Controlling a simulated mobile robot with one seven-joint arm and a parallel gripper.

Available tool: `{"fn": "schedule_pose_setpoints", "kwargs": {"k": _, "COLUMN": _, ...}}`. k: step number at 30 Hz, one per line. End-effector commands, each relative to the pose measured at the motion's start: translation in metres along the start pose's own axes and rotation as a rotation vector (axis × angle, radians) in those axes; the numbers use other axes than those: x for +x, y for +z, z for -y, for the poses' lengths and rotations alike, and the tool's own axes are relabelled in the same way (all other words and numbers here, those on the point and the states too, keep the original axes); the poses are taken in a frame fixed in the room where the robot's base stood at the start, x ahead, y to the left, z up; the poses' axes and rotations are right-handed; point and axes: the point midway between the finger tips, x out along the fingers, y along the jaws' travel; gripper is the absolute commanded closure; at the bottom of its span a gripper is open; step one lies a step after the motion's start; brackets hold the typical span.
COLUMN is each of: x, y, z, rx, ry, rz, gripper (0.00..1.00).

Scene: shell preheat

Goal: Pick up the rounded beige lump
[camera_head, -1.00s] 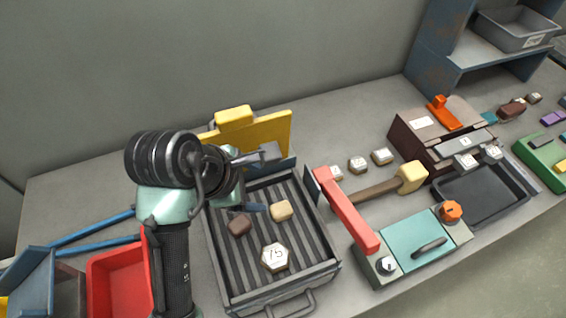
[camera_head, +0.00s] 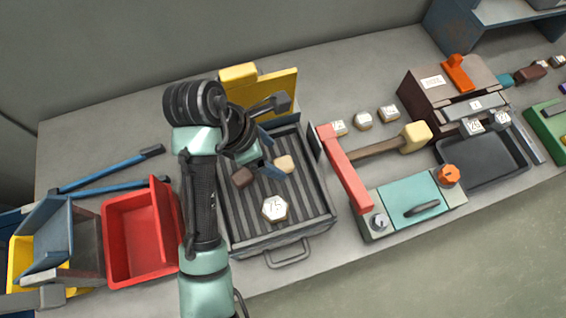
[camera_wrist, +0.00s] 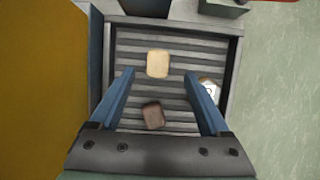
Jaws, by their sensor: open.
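The rounded beige lump (camera_head: 284,164) lies on the ribbed grey tray (camera_head: 238,225), and it also shows in the wrist view (camera_wrist: 158,63), just beyond the fingertips and roughly centred between them. A brown lump (camera_head: 242,177) lies on the same tray; in the wrist view (camera_wrist: 153,115) it sits between the fingers, nearer the palm. My gripper (camera_wrist: 160,80) is open and empty above the tray, with blue fingers. In the head view my gripper (camera_head: 266,160) is partly hidden by my arm.
A white hexagonal piece marked 75 (camera_head: 275,208) lies on the tray's front part. A yellow panel (camera_head: 272,92) stands behind the tray. A red bin (camera_head: 125,262) is at left. A red bar (camera_head: 343,170) and a teal-lidded box (camera_head: 412,200) stand at right.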

Motion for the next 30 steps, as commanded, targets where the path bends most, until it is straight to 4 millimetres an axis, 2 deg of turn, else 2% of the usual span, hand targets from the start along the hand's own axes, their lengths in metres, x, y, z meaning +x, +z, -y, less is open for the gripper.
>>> {"fn": "schedule_pose_setpoints", "kwargs": {"k": 12, "x": 0.048, "y": -0.002, "z": -0.002, "rx": -0.001, "ry": -0.001, "rz": -0.001, "gripper": 0.2}}
{"fn": "schedule_pose_setpoints", "kwargs": {"k": 20, "x": 0.052, "y": -0.002, "z": -0.002, "rx": 0.0, "ry": 0.0, "rz": 0.0, "gripper": 0.2}}
{"fn": "schedule_pose_setpoints", "kwargs": {"k": 23, "x": 0.052, "y": -0.002, "z": -0.002, "rx": 0.0, "ry": 0.0, "rz": 0.0, "gripper": 0.34}}
{"fn": "schedule_pose_setpoints", "kwargs": {"k": 30, "x": 0.052, "y": -0.002, "z": -0.002, "rx": 0.0, "ry": 0.001, "rz": 0.0, "gripper": 0.78}}
